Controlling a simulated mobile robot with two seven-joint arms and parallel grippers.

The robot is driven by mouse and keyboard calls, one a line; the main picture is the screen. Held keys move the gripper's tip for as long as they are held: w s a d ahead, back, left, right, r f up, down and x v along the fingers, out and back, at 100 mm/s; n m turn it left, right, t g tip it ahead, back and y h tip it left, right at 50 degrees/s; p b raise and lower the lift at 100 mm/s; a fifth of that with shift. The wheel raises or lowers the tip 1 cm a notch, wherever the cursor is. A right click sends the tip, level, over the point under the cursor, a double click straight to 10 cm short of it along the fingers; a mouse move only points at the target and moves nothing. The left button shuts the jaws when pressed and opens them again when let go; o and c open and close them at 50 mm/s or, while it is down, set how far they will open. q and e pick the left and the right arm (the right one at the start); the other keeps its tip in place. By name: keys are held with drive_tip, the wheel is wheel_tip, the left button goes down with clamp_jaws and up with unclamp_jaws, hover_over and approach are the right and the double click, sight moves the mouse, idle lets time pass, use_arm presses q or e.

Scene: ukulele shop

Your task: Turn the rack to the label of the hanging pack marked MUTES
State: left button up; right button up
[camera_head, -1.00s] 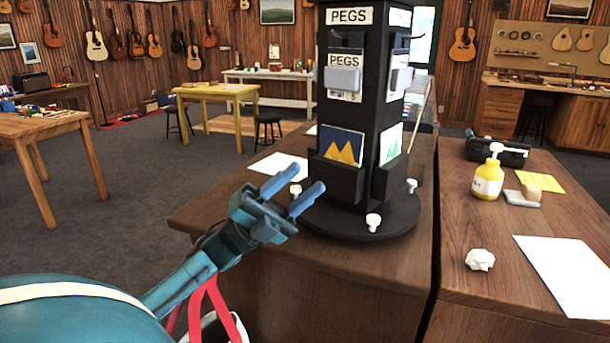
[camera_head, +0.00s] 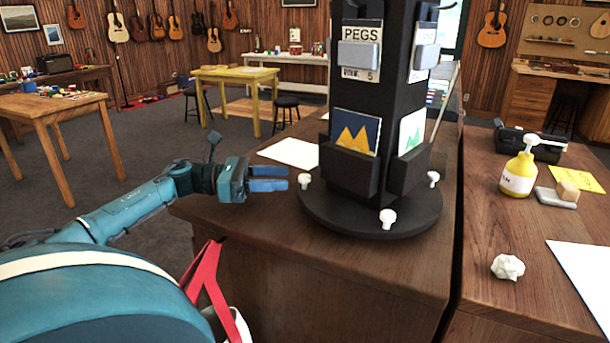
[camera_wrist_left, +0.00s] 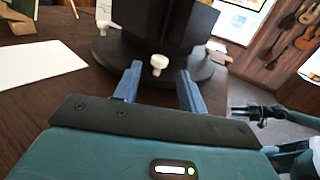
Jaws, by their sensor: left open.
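The black rack (camera_head: 372,100) stands on a round base (camera_head: 345,212) on the wooden counter. Its front face carries a hanging pack marked PEGS (camera_head: 361,35) and a blue card with an orange peak. A second pack (camera_head: 424,42) hangs on the right face; its print is too oblique to read. No MUTES label is visible. White knobs stand round the base. My left gripper (camera_head: 287,178) is open and empty, its fingertips just short of the left knob (camera_head: 304,181). In the left wrist view this knob (camera_wrist_left: 159,63) appears between the fingertips.
A front knob (camera_head: 388,219) and a right knob (camera_head: 433,179) stick up from the base. White paper (camera_head: 290,152) lies behind left. The right counter holds a yellow pump bottle (camera_head: 518,175) and crumpled paper (camera_head: 508,267). Part of my other arm (camera_wrist_left: 262,112) shows at right in the wrist view.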

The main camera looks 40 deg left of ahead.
sight(305, 176)
use_arm(q)
drive_tip(key=shift+x, duration=3.15)
clamp_jaws()
